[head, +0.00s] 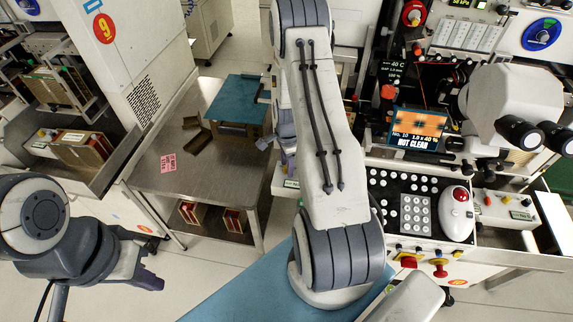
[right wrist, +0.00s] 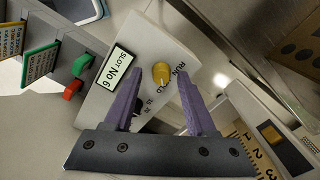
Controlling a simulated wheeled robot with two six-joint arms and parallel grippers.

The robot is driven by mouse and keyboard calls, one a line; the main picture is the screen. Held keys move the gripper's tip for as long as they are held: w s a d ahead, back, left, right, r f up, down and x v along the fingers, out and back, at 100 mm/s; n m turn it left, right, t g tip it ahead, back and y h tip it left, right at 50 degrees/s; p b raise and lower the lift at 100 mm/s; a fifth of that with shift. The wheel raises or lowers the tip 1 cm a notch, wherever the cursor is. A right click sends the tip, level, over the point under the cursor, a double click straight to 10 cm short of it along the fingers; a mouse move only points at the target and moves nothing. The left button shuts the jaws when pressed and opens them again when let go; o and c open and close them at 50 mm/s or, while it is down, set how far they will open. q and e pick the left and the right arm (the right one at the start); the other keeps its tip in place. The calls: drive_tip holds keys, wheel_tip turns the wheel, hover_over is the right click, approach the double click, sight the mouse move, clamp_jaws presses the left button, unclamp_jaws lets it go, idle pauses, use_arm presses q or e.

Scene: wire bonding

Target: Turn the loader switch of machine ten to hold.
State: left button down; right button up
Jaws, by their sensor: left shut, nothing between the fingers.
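I cannot tell which word the knob points to. My right gripper (right wrist: 160,80) is open, its purple fingers on either side of the knob, with no clear contact. In the head view my right arm mostly hides it. My left gripper (head: 150,281) is shut and empty at the lower left, away from the machine.
A steel table (head: 150,150) with a blue-topped fixture (head: 235,100) stands left of my right arm. Machine nine (head: 105,45) is at the left. A keypad (head: 416,213) and a red-ball trackball (head: 459,205) sit under the screen. Green and red levers (right wrist: 73,90) are near the box.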

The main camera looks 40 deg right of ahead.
drive_tip(key=shift+w+r, duration=0.1)
drive_tip(key=shift+r, duration=0.3)
wheel_tip(320, 180, up, 10)
drive_tip(key=b, duration=0.1)
drive_tip(key=shift+f+b, duration=0.15)
drive_tip(key=shift+b, duration=0.15)
idle(0.3)
